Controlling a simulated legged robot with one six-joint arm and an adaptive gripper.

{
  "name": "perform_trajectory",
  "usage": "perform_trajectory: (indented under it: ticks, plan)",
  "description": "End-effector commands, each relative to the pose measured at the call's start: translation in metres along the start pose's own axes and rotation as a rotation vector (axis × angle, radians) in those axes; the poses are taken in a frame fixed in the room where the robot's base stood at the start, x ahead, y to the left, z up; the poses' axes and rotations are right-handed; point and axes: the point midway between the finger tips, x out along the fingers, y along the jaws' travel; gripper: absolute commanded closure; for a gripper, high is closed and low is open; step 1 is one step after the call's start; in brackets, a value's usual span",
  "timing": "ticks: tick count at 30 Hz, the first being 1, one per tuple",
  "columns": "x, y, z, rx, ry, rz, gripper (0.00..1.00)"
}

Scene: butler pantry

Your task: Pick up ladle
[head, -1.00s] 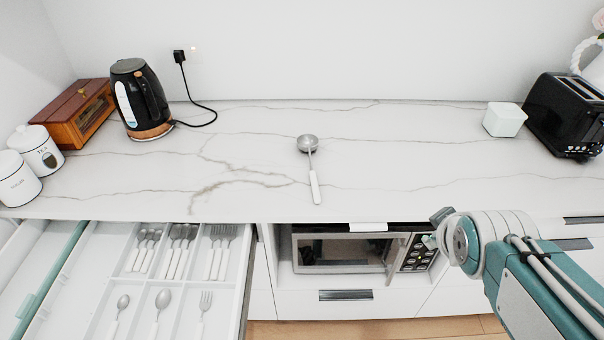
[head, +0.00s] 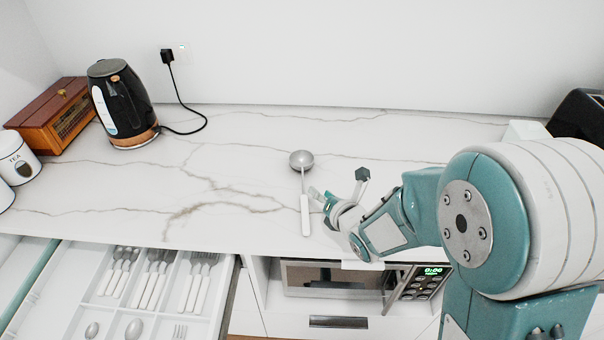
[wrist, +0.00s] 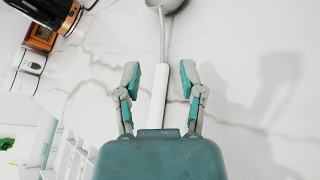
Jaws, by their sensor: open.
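The ladle (head: 304,200) lies on the white marbled counter with its round metal bowl toward the wall and its white handle toward the front edge. My gripper (head: 338,182) is open just to the right of the ladle in the head view. In the wrist view the ladle's handle (wrist: 159,92) shows between the two spread fingers of my gripper (wrist: 160,78), with the bowl beyond the fingertips at the top. The fingers appear apart from the handle. The handle's lower end is hidden behind the gripper body in the wrist view.
A black kettle (head: 122,103) and a wooden box (head: 48,122) stand at the back left. An open cutlery drawer (head: 228,290) is below the counter at left. A microwave (head: 330,278) sits under the counter. The counter around the ladle is clear.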

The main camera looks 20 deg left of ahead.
Motion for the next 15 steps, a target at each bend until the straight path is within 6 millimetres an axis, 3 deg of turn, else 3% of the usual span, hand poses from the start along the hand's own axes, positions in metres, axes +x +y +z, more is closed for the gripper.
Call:
perform_trajectory:
  ticks: [6,11,15]
  plan:
    - [0.035,-0.001,0.000,0.003,0.000,-0.001,0.49]
    - [0.047,-0.001,0.000,0.005,0.000,-0.002,0.49]
    - [0.067,-0.001,-0.002,0.004,0.002,-0.002,0.49]
